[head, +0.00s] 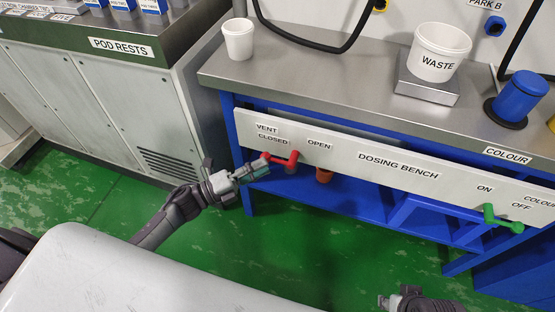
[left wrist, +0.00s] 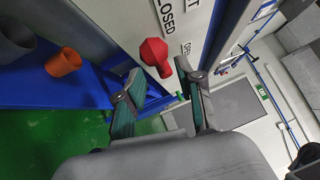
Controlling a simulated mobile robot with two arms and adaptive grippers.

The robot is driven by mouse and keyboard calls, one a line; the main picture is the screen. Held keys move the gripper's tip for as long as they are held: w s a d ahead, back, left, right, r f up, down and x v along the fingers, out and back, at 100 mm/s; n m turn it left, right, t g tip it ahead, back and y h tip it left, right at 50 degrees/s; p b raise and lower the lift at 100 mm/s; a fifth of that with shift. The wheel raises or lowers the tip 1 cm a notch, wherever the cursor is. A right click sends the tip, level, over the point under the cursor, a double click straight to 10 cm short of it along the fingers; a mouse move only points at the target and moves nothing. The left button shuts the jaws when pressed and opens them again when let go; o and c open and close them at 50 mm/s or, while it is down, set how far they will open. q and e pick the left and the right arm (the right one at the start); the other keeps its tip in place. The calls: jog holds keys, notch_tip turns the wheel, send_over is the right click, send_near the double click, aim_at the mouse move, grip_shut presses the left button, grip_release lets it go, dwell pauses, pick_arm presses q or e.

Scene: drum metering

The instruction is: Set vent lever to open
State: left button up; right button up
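The red vent lever (head: 284,160) is on the white front panel of the dosing bench, under the labels CLOSED and OPEN. Its knob end points left, toward the CLOSED side. In the left wrist view the red knob (left wrist: 155,52) shows just beyond the fingertips. My left gripper (head: 258,168) is close to the knob end in the head view. Its two fingers (left wrist: 158,92) are spread apart with nothing between them in the left wrist view. My right gripper (head: 400,297) shows only partly at the bottom edge of the head view, away from the lever.
A green lever (head: 500,220) is farther right on the panel (head: 390,168). The bench top (head: 330,85) carries a white cup (head: 238,40), a WASTE tub (head: 438,52) and a blue container (head: 520,95). An orange pot (left wrist: 63,62) sits under the panel. A grey cabinet (head: 110,105) stands left.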

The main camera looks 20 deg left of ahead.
aim_at(277, 160)
pick_arm(q)
jog(key=x, duration=0.5)
jog(key=shift+w, duration=0.15)
grip_shut()
